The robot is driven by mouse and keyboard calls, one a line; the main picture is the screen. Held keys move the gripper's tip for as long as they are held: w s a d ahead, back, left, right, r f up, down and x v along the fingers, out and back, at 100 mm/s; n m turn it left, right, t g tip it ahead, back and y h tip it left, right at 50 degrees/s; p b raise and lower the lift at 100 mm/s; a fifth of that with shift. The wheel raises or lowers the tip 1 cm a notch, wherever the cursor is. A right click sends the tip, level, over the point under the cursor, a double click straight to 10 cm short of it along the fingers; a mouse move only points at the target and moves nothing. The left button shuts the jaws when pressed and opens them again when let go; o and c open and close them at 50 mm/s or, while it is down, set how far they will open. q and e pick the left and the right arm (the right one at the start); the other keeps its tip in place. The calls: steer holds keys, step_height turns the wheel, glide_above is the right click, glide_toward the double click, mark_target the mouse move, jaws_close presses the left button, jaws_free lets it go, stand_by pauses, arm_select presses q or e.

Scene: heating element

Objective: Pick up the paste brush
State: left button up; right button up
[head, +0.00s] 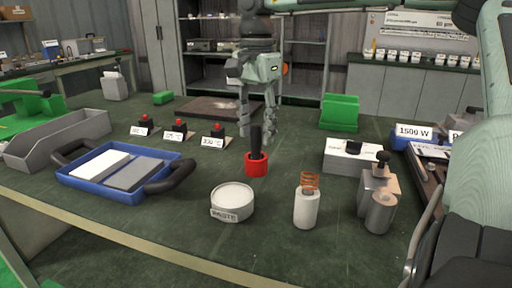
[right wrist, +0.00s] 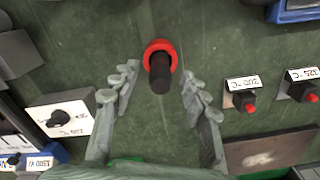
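The paste brush (head: 256,143) appears as a black handle standing upright in a red round holder (head: 256,168) on the green table. Its lower end is hidden in the holder. In the right wrist view the handle (right wrist: 160,78) and the red ring (right wrist: 159,48) lie between and just ahead of the fingertips. My right gripper (head: 257,136) points down at the brush with its fingers spread, apart from the handle. It is open and empty, and its fingers also show in the right wrist view (right wrist: 160,84). My left gripper is not in view.
A white paste tub (head: 232,202) stands in front of the holder. A white cylinder with a copper coil (head: 307,207) and a grey metal fixture (head: 378,200) stand to its right. Red-button switches (head: 215,138) and a blue tray (head: 70,180) are to the left.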

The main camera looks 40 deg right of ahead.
jaws_close()
steer(key=shift+r, duration=5)
